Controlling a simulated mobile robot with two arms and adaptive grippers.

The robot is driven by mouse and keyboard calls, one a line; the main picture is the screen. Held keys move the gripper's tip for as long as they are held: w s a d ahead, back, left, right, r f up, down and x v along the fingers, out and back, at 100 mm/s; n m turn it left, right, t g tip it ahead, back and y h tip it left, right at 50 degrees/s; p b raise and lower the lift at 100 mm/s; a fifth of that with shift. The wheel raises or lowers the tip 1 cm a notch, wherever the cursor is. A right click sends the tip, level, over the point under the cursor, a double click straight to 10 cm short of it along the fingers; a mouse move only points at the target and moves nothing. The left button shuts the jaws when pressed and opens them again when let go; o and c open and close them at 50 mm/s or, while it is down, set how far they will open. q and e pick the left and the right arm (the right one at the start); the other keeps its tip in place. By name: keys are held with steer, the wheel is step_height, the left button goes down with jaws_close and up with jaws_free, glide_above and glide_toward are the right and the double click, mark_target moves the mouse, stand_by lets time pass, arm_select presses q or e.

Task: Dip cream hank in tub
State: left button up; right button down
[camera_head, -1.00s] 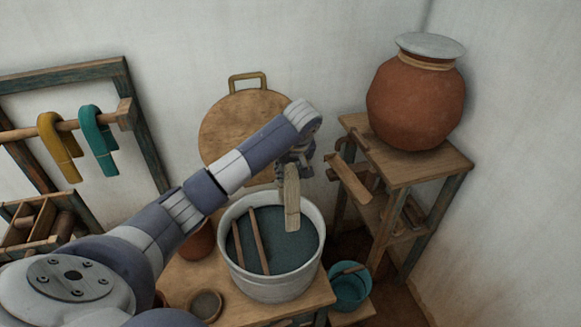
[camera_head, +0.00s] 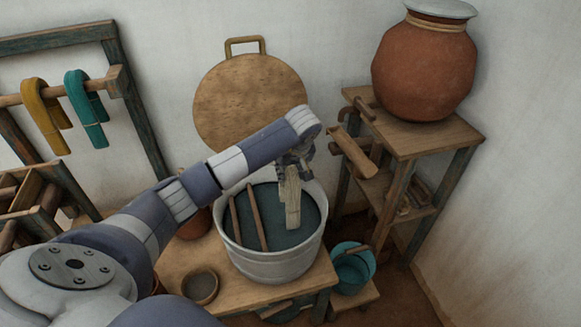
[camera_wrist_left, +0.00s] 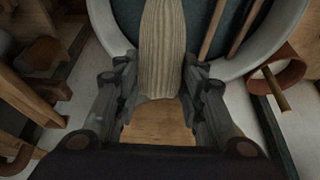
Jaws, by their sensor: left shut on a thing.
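The cream hank (camera_head: 292,205) hangs below my left gripper (camera_head: 291,168), which is shut on its upper end. It hangs over the tub (camera_head: 268,262), a white round vessel holding dark blue-green liquid (camera_head: 284,236). The hank's lower end is at or close to the liquid; I cannot tell how deep it reaches. In the left wrist view the hank (camera_wrist_left: 162,50) runs up from between the fingers (camera_wrist_left: 161,95) across the tub's mouth, with the tub's rim (camera_wrist_left: 240,65) curving behind it. My right gripper is not in view.
Two sticks (camera_head: 258,218) lean inside the tub's left half. The tub stands on a wooden table (camera_head: 178,272) beside a small bowl (camera_head: 200,287). A teal bucket (camera_head: 353,270) is at right. A shelf stand with a clay pot (camera_head: 424,68) stands behind. Yellow (camera_head: 45,115) and teal (camera_head: 86,108) hanks hang left.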

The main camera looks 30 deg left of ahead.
arm_select(q)
step_height(320, 180, down, 12)
steer(key=b, duration=0.8)
steer(key=shift+f+b, duration=0.25)
steer(key=shift+b, duration=0.05)
stand_by(0.4)
step_height(320, 180, up, 24)
steer(key=p, duration=1.5)
steer(key=shift+f+p, duration=0.25)
steer(key=shift+p, duration=0.05)
stand_by(0.7)
